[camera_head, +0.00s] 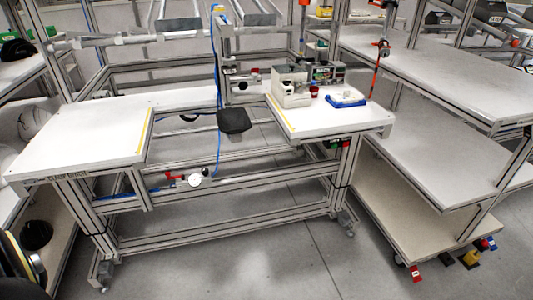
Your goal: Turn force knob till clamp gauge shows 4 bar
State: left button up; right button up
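A small round gauge with a white face (195,180) is mounted on the lower front rail of the workbench frame, left of centre. Its reading is too small to tell. A red lever or handle (173,177) sits just left of it on the same fitting. I cannot tell which part is the force knob. A small dark and red fitting (243,86) is on the frame behind the gap. Neither of my grippers shows in this view, and nothing is seen touching the gauge.
The bench has a left white top (85,135) and a right white top (325,118), with a gap between. A black pad (233,120) hangs in the gap. Shelves (440,75) stand right. The front floor is clear.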

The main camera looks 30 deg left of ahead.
aim_at(205, 172)
jog(key=z, duration=0.1)
jog(key=i, duration=1.15)
jog(key=u, duration=0.35)
